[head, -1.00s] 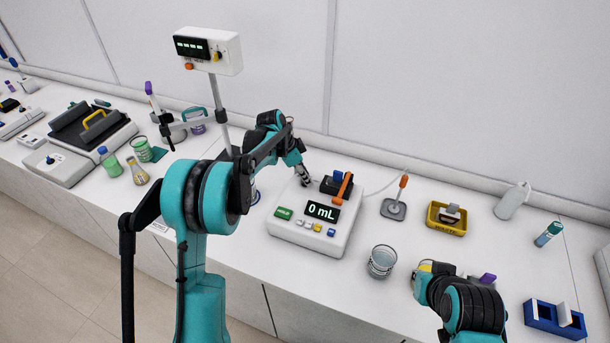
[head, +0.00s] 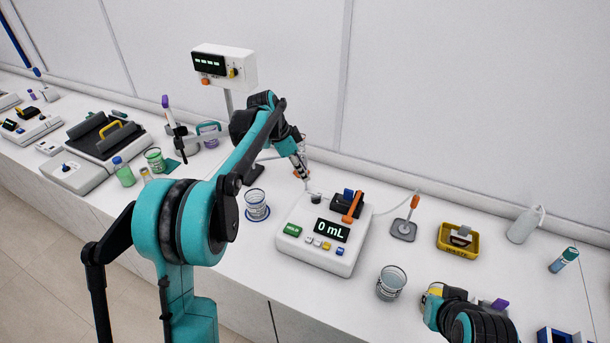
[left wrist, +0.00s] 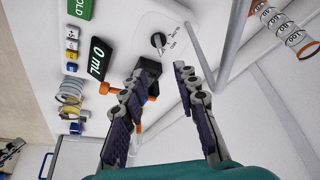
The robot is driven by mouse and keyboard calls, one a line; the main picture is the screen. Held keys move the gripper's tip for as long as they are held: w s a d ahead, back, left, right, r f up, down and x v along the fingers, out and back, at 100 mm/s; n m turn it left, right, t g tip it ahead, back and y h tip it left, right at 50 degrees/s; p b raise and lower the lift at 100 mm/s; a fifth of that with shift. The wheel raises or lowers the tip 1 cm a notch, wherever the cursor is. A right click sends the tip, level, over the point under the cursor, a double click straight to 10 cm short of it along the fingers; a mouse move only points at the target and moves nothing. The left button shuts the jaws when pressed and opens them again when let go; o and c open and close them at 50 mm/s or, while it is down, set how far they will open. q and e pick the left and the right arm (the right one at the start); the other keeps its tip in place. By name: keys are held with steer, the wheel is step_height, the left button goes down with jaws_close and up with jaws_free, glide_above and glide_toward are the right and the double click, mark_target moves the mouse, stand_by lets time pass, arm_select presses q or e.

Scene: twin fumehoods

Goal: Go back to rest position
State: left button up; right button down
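My left gripper (head: 303,177) hangs past the back-left corner of the white "0 mL" device (head: 318,255). The left wrist view shows its two dark fingers (left wrist: 160,78) spread apart with nothing between them. The device also shows in that view (left wrist: 120,22), with its black knob (left wrist: 158,40) beyond the fingertips. An orange lever (head: 353,207) sits on the device's top. My right arm is at the lower right of the head view; its fingers cannot be made out there.
A glass beaker (head: 391,283) stands right of the device, and another beaker (head: 257,205) stands left of it. A stand with a white control box (head: 224,67) rises behind my left arm. A yellow waste tray (head: 458,240) and a white bottle (head: 525,225) are at the right.

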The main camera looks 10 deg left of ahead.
stand_by(0.4)
arm_select(q)
steer(key=s+d+r+n+t+y+b, duration=0.15)
steer(key=s+n+b, duration=0.35)
steer(key=s, duration=1)
steer(key=s+f+n+t+y+b, duration=0.1)
steer(key=s+f+n, duration=0.2)
steer(key=s+f, duration=0.2)
steer(key=s+f+n+t+y+b, duration=0.1)
steer(key=s+f+n, duration=0.3)
steer(key=s, duration=0.8)
step_height(320, 180, down, 2)
steer(key=shift+s+a+f+t+b, duration=0.15)
steer(key=shift+a+t+b, duration=0.25)
steer(key=shift+t+b, duration=0.4)
